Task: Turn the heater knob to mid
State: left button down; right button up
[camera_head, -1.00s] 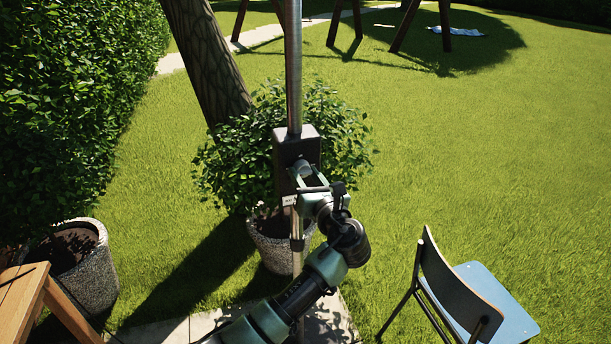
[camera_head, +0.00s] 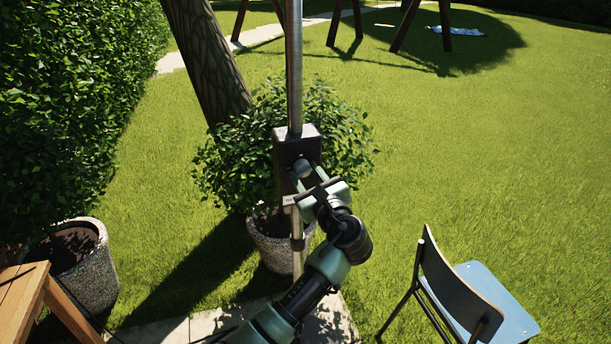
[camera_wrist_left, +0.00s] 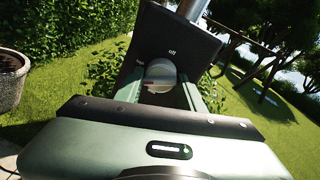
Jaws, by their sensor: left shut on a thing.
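The heater's dark control box (camera_head: 287,146) sits on a metal pole. In the left wrist view its dark face (camera_wrist_left: 165,38) carries an "off" mark at the upper right of the knob and another small, unclear mark at the left. The round grey knob (camera_head: 302,167) stands out from the face; it also shows in the left wrist view (camera_wrist_left: 160,73). My left gripper (camera_head: 308,173) has its two fingers on either side of the knob and is shut on it. The knob's pointer is too small to read surely. My right gripper is not in view.
A potted bush (camera_head: 240,165) stands behind the pole. A chair with a blue seat (camera_head: 497,303) stands at the lower right, and a wooden table corner (camera_head: 30,290) at the lower left. Open lawn (camera_head: 480,150) lies to the right.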

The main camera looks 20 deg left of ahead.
pick_arm(q)
jog(key=n+b, duration=0.1)
jog(key=n, duration=0.2)
jog(key=shift+d+n, duration=0.1)
jog(key=shift+n, duration=0.2)
jog(key=n+b, duration=0.1)
jog(key=n, duration=0.1)
jog(key=shift+n, duration=0.3)
jog(key=n+h+b, duration=0.1)
jog(key=n+b, duration=0.1)
jog(key=n, duration=0.2)
jog(key=shift+r+n, duration=0.15)
jog(key=shift+n, duration=0.25)
jog(key=shift+n+b, duration=0.45)
jog(key=shift+n, duration=0.05)
jog(key=shift+r, duration=0.1)
jog(key=c, duration=0.9)
grip_release()
